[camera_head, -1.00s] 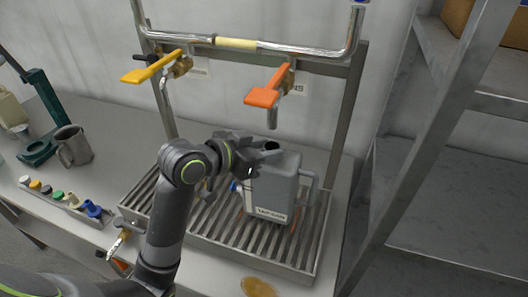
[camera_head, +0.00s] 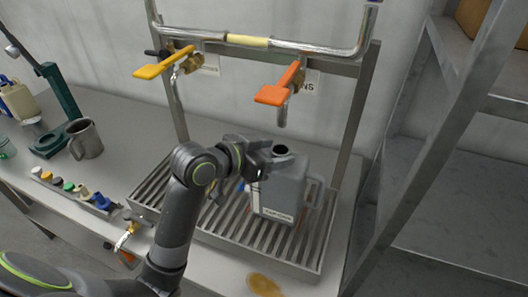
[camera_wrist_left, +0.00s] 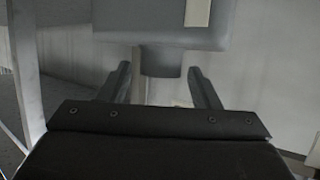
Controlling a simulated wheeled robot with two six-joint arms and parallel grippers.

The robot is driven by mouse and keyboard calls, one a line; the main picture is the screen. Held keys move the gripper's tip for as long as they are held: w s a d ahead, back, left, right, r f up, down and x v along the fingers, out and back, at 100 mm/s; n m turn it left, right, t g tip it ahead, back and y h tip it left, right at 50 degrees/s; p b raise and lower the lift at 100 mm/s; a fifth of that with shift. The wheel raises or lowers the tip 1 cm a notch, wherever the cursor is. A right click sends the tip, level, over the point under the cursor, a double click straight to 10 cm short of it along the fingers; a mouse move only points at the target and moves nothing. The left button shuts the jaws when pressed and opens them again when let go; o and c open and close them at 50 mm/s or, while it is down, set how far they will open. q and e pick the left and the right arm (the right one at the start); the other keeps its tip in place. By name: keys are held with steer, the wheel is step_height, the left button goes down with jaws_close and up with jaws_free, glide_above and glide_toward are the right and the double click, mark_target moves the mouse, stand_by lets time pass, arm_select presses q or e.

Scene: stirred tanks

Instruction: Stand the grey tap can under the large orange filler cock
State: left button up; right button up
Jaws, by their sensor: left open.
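The grey tap can (camera_head: 283,190) stands upright on the slatted drip tray, its dark round mouth facing up and a label on its front. In the head view the large orange filler cock (camera_head: 275,95) is above it, its spout just over the can's mouth. My left gripper (camera_head: 273,160) is at the can's upper left, beside its neck, and is open. In the left wrist view the can's body (camera_wrist_left: 150,28) fills the top, and its darker neck shows between the two open fingers (camera_wrist_left: 160,75). Whether a finger touches the neck is unclear. My right gripper is out of view.
The drip tray (camera_head: 215,235) has bare slats left of the can. A yellow cock (camera_head: 165,62) hangs at left on the same pipe frame. A metal mug (camera_head: 86,140) and a row of coloured caps (camera_head: 70,188) are on the left bench. A metal rack stands at right.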

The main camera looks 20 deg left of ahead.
arm_select(q)
steer(key=p+v, duration=0.6)
steer(key=v, duration=0.6)
steer(key=shift+r, duration=0.1)
stand_by(0.5)
